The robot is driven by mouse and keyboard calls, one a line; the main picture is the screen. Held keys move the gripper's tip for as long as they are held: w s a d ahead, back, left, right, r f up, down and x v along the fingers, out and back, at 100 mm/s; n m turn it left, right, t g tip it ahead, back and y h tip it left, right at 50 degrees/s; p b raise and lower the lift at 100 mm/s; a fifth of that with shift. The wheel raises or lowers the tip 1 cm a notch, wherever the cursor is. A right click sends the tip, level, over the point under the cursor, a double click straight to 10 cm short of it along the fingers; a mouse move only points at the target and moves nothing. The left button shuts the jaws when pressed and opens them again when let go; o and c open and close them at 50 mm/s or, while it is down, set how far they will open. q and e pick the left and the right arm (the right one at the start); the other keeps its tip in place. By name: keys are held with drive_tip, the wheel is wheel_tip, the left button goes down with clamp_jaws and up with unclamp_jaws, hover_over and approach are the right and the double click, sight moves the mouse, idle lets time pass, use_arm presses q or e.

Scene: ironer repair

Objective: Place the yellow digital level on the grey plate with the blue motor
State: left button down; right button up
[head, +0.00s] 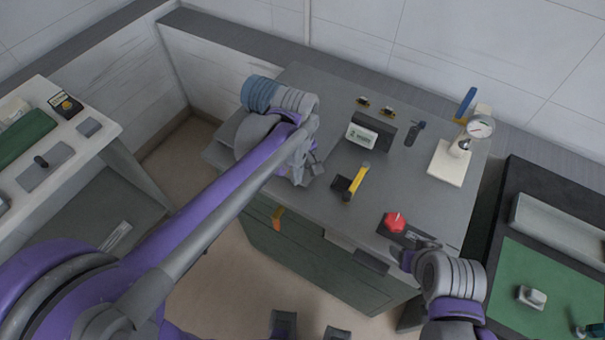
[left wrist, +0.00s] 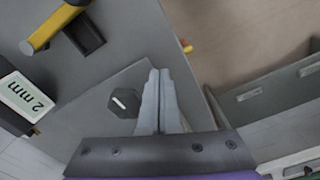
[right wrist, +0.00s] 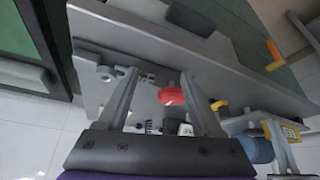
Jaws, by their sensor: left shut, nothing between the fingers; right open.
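The blue motor (head: 262,93) stands at the bench's left end, partly behind my left arm; it also shows in the right wrist view (right wrist: 258,149). The grey plate (left wrist: 85,120) lies under my left fingers, with a dark hexagonal piece (left wrist: 124,102) on it. A yellow-edged body with a small screen (right wrist: 291,134), apparently the digital level, shows beside the motor in the right wrist view; my left arm hides that spot in the head view. My left gripper (head: 312,170) is shut and empty above the plate. My right gripper (right wrist: 165,85) is open and empty near the bench's front edge.
A yellow-and-black tool (head: 357,182) and a black gauge with a lit display (head: 362,136) lie mid-bench. A red knob (head: 395,221) on a dark base is near my right gripper. A dial-gauge stand (head: 448,163) stands at the back right.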

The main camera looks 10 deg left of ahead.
use_arm(q)
drive_tip(key=shift+w+a, duration=0.5)
drive_tip(key=shift+w, duration=0.1)
use_arm(e)
drive_tip(key=shift+w+r, duration=0.2)
drive_tip(key=shift+s, duration=0.1)
use_arm(q)
drive_tip(key=w+a, duration=0.5)
drive_tip(key=shift+w+a, duration=0.1)
drive_tip(key=shift+a, duration=0.15)
use_arm(e)
drive_tip(key=shift+f, duration=0.2)
use_arm(q)
drive_tip(key=shift+d, duration=0.1)
use_arm(e)
drive_tip(key=shift+s, duration=0.1)
